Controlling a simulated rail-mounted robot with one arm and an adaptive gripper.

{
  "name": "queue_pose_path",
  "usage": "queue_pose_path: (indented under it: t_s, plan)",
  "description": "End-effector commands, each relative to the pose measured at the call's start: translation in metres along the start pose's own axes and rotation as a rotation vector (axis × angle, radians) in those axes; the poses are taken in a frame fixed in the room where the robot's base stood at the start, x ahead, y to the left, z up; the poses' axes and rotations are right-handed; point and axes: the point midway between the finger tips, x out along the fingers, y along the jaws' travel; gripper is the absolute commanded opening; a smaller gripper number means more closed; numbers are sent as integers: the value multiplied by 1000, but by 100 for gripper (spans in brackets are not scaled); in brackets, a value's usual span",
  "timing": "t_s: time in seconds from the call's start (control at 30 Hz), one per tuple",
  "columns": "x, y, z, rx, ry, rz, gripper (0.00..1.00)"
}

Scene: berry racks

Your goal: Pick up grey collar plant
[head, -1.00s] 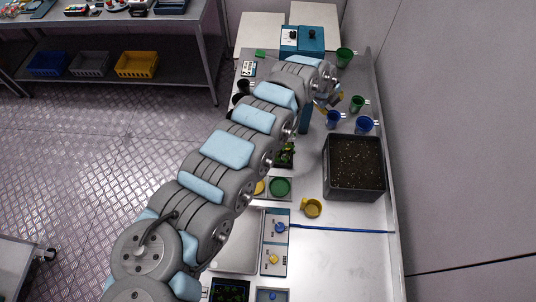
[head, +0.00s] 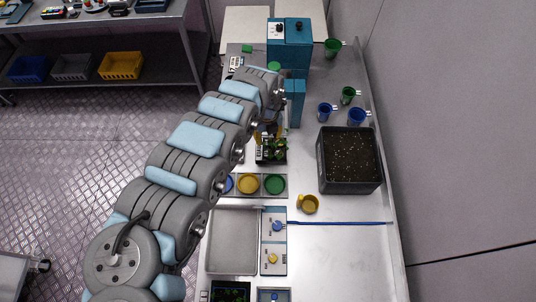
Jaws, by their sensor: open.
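A small black tray (head: 263,160) stands on the bench, left of the soil bin, behind the coloured dishes. Green seedlings (head: 278,146) stand in it. Their collars are too small to tell by colour, so I cannot pick out the grey collar plant. My gripper (head: 267,132) points down over the back of this tray, close to the plants. Its yellowish fingers are partly hidden by my arm and hold nothing that I can see. The gripper is open. I cannot tell whether it touches a plant.
Blue, yellow (head: 248,184) and green dishes lie in front of the tray. A soil bin (head: 319,160), a yellow cup (head: 309,204) and blue and green cups (head: 348,95) are to the right. A teal box (head: 290,42) stands behind. A blue rod (head: 340,223) lies in front.

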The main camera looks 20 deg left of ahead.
Motion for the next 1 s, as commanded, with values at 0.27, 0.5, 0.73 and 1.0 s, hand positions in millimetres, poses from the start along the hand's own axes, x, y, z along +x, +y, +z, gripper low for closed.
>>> queue_pose_path:
  t_s: [0.27, 0.5, 0.73, 1.0]
  plan:
    - [36, -2, -2, 1, 4, -2, 46]
    - [50, -1, 0, 1, -1, 0, 46]
    - [57, -3, -1, 0, 0, -3, 46]
    - [75, -8, -3, 0, 1, -3, 46]
